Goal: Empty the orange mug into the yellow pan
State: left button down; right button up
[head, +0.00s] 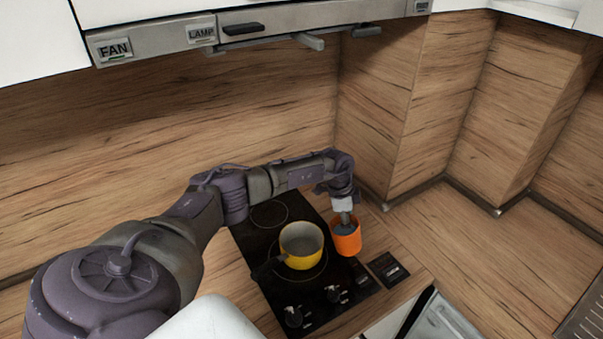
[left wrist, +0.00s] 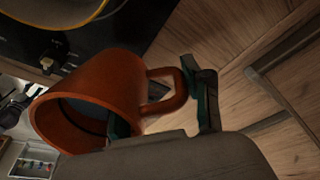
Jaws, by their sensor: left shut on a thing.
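The orange mug (head: 347,243) is just right of the yellow pan (head: 301,260) in the head view, roughly upright with its mouth up. My left gripper (head: 344,212) comes down on it from above and is shut on it. In the left wrist view the mug (left wrist: 105,90) fills the middle, with my left gripper's fingers (left wrist: 160,115) at its rim and handle. The mug's inside looks dark; I cannot tell what it contains. The pan stands on the black hob, its handle toward the lower left, and its rim shows in the left wrist view (left wrist: 62,16). My right gripper is not in view.
The black hob (head: 262,240) has knobs (head: 293,316) along its front. A small dark panel (head: 388,269) lies right of it on the wood counter. Wood splashback walls (head: 190,130) stand behind, and a range hood (head: 160,40) hangs above.

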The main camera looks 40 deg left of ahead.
pick_arm(q)
jog(key=t+h, duration=0.1)
jog(key=s+a+r+h, duration=0.1)
jog(key=shift+a+r+t+h, duration=0.3)
jog(key=shift+t, duration=0.1)
jog(key=shift+r, duration=0.1)
jog(key=shift+s+a+r+t+h, duration=0.2)
jog(key=shift+a+t+h, duration=0.1)
jog(key=shift+h, duration=0.1)
dwell(0.4)
